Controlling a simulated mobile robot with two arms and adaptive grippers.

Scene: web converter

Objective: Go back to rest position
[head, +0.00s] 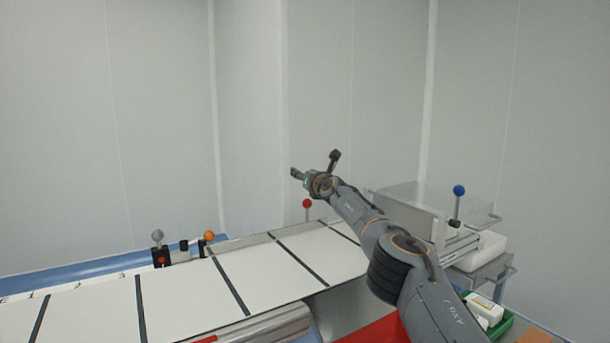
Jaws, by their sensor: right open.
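My right arm comes in from the lower right and reaches up and left over the machine. My right gripper (314,167) is at its end, in the air above the far edge of the white web (235,270). Its fingers are spread apart, with nothing between them. My left gripper and left arm are not in the head view.
Levers with a grey knob (157,235), an orange knob (209,236), a red knob (307,203) and a blue knob (459,190) stand along the machine. A metal cart (490,272) and a green bin (499,328) are at right. Pale walls close the back.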

